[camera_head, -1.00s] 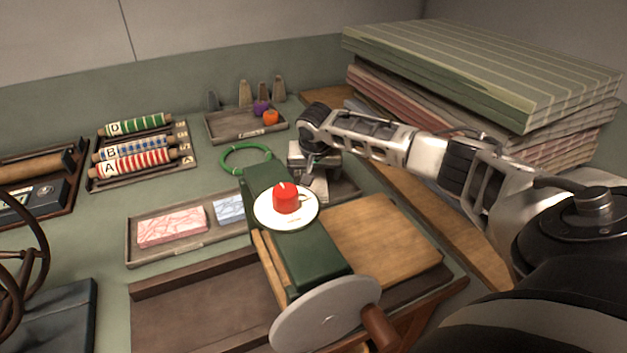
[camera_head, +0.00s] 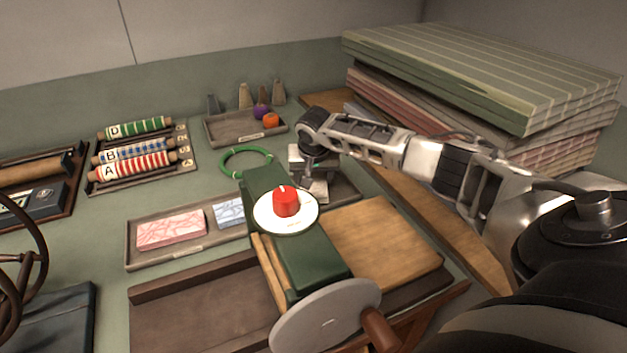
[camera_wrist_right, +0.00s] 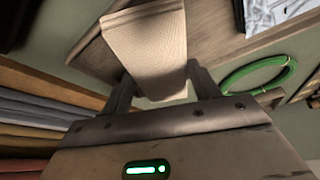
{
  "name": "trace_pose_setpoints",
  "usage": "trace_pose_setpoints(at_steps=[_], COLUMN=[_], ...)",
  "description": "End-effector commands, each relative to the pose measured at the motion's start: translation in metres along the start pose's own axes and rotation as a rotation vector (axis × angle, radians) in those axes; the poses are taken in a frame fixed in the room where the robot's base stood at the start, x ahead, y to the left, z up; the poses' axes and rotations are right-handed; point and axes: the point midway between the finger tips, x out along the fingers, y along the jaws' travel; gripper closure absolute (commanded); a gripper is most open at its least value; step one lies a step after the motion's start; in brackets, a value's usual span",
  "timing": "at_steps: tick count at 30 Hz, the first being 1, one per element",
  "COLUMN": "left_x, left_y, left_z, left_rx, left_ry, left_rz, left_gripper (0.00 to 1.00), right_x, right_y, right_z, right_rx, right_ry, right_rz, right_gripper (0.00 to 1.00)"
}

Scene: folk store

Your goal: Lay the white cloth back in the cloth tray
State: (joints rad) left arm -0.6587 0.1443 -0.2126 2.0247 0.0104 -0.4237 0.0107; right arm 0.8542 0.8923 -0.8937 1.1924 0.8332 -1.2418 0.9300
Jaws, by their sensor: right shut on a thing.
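The white cloth (camera_wrist_right: 146,48) looks cream and folded in the right wrist view, held between the two fingers of my right gripper (camera_wrist_right: 155,92). In the head view my right gripper (camera_head: 313,165) points down behind the green machine, with a pale part of the cloth (camera_head: 318,190) at its lower end. The cloth tray (camera_head: 190,246) is a long wooden tray with a pink cloth (camera_head: 171,229) and a blue cloth (camera_head: 229,212). Its right part (camera_head: 345,190) lies beside my gripper, partly hidden by the machine. I cannot tell whether the held cloth touches the tray. My left gripper is out of view.
The green machine (camera_head: 300,255) with a red knob (camera_head: 286,201) and crank wheel stands in front of the tray. A green ring (camera_head: 246,149) lies behind it. A small tray (camera_head: 222,131) is farther back. Stacked striped fabric (camera_head: 480,75) rises behind my right arm.

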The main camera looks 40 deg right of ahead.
Motion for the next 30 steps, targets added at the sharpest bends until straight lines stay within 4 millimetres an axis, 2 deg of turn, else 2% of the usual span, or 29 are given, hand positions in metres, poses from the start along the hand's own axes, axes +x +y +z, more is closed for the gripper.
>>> trace_pose_setpoints(at_steps=[9, 15, 21, 27, 30], left_x=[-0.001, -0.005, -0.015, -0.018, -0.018], left_y=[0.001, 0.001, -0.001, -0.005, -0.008], left_z=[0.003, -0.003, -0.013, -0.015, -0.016], left_rx=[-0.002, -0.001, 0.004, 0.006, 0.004], left_ry=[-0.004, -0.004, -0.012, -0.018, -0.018], left_rz=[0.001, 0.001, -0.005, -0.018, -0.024], left_gripper=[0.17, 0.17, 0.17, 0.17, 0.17], right_x=[-0.059, -0.078, -0.069, -0.055, -0.050], right_y=[0.000, -0.001, -0.005, -0.006, -0.006], right_z=[-0.025, -0.037, -0.043, -0.033, -0.028], right_rx=[0.002, 0.072, 0.380, 0.645, 0.710], right_ry=[0.004, -0.002, -0.015, -0.010, -0.003], right_rz=[-0.004, 0.019, 0.129, 0.255, 0.289], right_gripper=[0.66, 0.66, 0.66, 0.66, 0.66])
